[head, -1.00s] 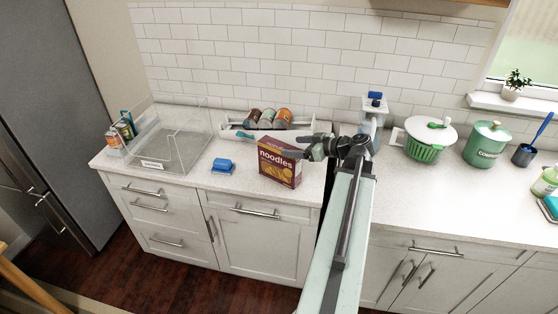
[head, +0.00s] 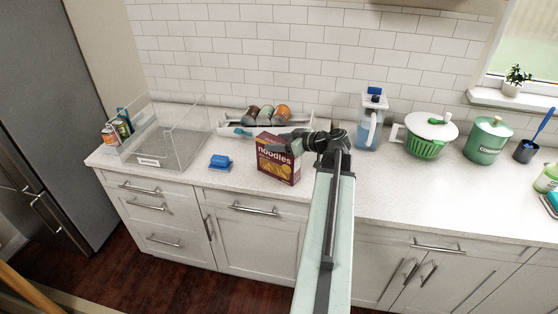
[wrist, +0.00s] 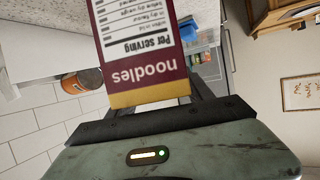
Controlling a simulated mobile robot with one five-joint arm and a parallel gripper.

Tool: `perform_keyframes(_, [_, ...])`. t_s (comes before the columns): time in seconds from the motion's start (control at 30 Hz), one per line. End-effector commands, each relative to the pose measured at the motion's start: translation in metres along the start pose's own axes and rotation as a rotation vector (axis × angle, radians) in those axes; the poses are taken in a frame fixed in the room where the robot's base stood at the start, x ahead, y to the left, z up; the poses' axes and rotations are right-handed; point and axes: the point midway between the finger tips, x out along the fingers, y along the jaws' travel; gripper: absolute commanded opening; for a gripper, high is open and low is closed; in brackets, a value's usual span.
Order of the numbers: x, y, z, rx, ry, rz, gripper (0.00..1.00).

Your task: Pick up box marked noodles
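The noodles box (head: 279,169) is a dark red carton with yellow print, standing upright on the counter near its front edge. My gripper (head: 283,141) is at the upper right of the box, with its fingers reaching on either side of it. In the wrist view the box's narrow side (wrist: 140,45) fills the space in front of the gripper (wrist: 158,104). The fingers look open around the box. Their tips are hidden by the box, so contact cannot be seen.
A blue sponge (head: 220,162) lies left of the box. A white tray with cans (head: 283,112) is behind. A pitcher (head: 370,125), colander (head: 428,137) and green canister (head: 487,142) stand at right.

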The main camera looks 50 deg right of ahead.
Motion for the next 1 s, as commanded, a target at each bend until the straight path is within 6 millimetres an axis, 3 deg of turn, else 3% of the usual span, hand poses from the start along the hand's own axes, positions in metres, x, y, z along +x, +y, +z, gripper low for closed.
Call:
perform_keyframes(0.03, [0.0, 0.0, 0.0, 0.0, 0.0, 0.0, 0.42])
perform_keyframes(0.2, [-0.001, 0.0, 0.0, 0.0, 0.0, 0.0, 0.0])
perform_keyframes(0.47, [-0.001, 0.001, 0.0, 0.001, 0.0, 0.001, 0.0])
perform_keyframes(0.63, [-0.005, 0.001, -0.01, 0.001, 0.001, 0.001, 0.0])
perform_keyframes(1.0, [-0.034, 0.001, -0.078, 0.001, 0.001, 0.002, 0.0])
